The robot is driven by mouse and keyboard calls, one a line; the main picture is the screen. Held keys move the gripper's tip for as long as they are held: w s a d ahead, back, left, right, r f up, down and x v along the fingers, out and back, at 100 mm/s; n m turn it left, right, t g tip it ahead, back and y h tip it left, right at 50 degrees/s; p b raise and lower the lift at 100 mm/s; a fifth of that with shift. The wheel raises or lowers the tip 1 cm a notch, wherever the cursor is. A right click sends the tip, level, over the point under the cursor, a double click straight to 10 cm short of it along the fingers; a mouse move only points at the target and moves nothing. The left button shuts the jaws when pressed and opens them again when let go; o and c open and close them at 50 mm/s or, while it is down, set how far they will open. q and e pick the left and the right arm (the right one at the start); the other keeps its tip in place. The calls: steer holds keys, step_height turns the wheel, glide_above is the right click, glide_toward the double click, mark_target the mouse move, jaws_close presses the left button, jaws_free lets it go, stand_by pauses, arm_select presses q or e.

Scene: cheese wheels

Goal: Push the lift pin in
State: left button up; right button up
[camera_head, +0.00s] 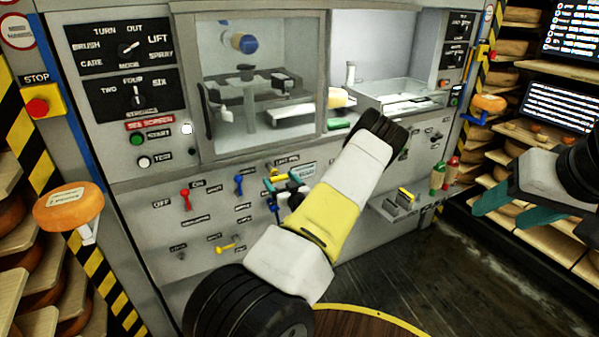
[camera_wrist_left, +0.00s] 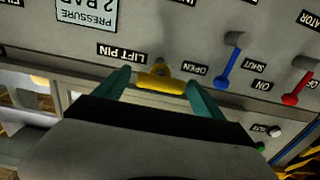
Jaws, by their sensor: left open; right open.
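The lift pin (camera_wrist_left: 160,77) is a yellow handle on the grey machine panel, beside its LIFT PIN label. In the left wrist view it lies between the two teal fingers of my left gripper (camera_wrist_left: 161,92), which is open around it. I cannot tell whether the fingers touch it. How far the pin sticks out is unclear. My right gripper (camera_head: 510,208) is open and empty at the right, away from the panel.
A red lever (camera_head: 186,199) and a blue lever (camera_head: 239,184) stand left of my left gripper on the panel. A lower yellow handle (camera_head: 225,248) is nearby. Above is a glazed chamber (camera_head: 260,85). Shelves of cheese wheels flank the machine.

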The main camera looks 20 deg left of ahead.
mark_target(272, 170)
arm_select(q)
steer(key=shift+w+a, duration=0.35)
steer(key=shift+a, duration=0.1)
steer(key=shift+c, duration=0.4)
jaws_close()
steer(key=x, duration=0.6)
steer(key=shift+w+a+r, duration=0.1)
steer(key=shift+w, duration=0.05)
steer(key=shift+o, duration=0.4)
jaws_free()
